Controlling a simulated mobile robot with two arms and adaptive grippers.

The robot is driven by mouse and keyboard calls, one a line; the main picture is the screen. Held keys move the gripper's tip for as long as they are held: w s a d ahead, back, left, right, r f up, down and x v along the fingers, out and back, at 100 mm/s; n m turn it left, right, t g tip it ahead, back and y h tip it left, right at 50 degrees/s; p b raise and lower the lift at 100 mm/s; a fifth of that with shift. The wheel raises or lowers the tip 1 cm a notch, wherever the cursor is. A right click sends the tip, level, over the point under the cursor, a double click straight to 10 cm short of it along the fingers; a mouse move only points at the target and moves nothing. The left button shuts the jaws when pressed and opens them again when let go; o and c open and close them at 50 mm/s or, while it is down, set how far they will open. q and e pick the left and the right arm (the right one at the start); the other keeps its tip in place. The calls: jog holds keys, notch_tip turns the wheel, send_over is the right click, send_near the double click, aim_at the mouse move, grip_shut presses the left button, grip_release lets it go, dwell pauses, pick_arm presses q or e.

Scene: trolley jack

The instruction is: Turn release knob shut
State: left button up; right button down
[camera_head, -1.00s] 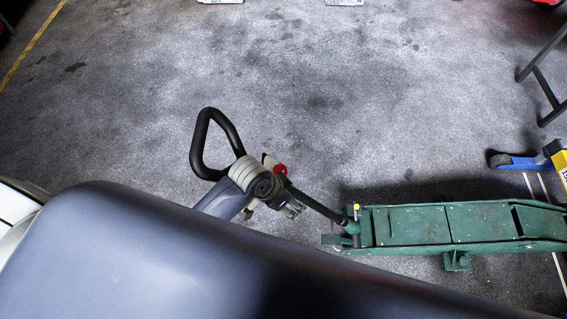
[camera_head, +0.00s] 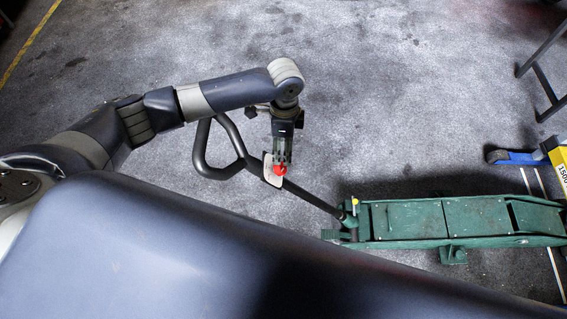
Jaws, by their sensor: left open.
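The green trolley jack (camera_head: 420,220) lies on the floor at the right. Its dark handle (camera_head: 315,200) slants up to the left and ends in a black loop grip (camera_head: 205,160). A red knob (camera_head: 281,170) sits on the handle below the loop, beside a pale plate (camera_head: 270,177). My left gripper (camera_head: 283,162) points down over the red knob, its fingers open and overlapping it in the picture. I cannot tell whether the fingers touch the knob. My right gripper is not in view.
A blue and yellow piece of equipment (camera_head: 518,158) stands at the right edge. A dark metal leg (camera_head: 545,92) stands at the upper right. The grey floor (camera_head: 400,90) behind the handle is clear.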

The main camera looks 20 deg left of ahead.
aim_at(283, 167)
pick_arm(q)
jog(key=f, duration=0.3)
jog(key=f+p, duration=0.1)
jog(key=f, duration=0.2)
jog(key=s+f, duration=0.1)
jog(key=f, duration=0.3)
jog(key=shift+d, duration=0.1)
jog(key=c, duration=1.1)
